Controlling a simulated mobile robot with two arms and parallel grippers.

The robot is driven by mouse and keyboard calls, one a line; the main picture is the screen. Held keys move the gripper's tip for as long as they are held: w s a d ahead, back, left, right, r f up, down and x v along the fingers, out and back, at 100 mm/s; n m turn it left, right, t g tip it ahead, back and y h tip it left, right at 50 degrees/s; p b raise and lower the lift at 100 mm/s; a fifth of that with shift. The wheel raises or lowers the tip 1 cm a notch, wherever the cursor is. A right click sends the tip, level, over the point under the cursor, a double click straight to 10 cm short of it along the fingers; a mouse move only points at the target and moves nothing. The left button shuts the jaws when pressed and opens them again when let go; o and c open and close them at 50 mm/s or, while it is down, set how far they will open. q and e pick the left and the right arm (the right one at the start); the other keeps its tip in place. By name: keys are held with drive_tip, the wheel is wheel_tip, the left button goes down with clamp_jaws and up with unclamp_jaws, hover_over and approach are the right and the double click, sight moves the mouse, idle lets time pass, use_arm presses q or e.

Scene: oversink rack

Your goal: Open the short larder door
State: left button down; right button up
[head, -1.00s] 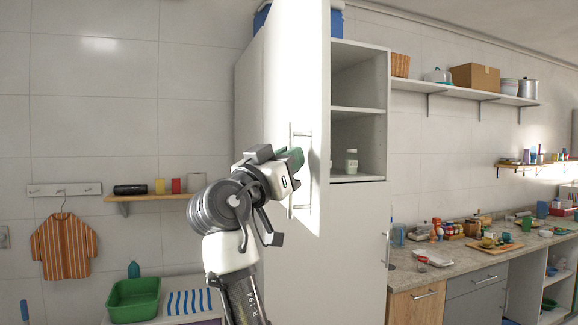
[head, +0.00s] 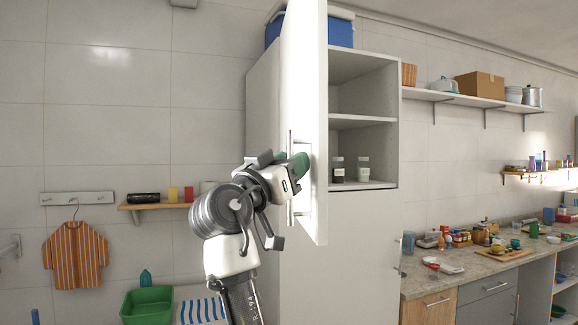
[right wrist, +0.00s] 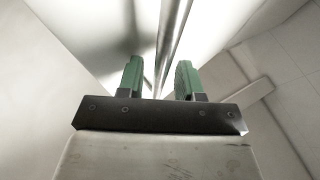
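The short larder door (head: 301,95) is a white upper door standing well open in the head view, seen nearly edge-on. The larder interior (head: 362,92) shows to its right. A metal bar handle (head: 291,207) is on the door's outer face. My right gripper (head: 297,166) is at this handle, with green fingertips. In the right wrist view, the handle bar (right wrist: 172,40) passes between the two fingers (right wrist: 160,80), which are apart with a visible gap on each side. My left gripper is not in view.
Two small jars (head: 350,170) stand on the larder's bottom shelf. Blue bins (head: 340,31) sit on top of the larder. A wall shelf (head: 145,206) and a green tub (head: 147,305) are at the left. A cluttered counter (head: 440,285) is at the right.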

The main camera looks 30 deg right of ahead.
drive_tip(key=shift+f, duration=0.1)
drive_tip(key=b+v, duration=0.4)
drive_tip(key=v, duration=0.6)
drive_tip(key=shift+a+f, duration=0.15)
drive_tip(key=shift+a, duration=0.2)
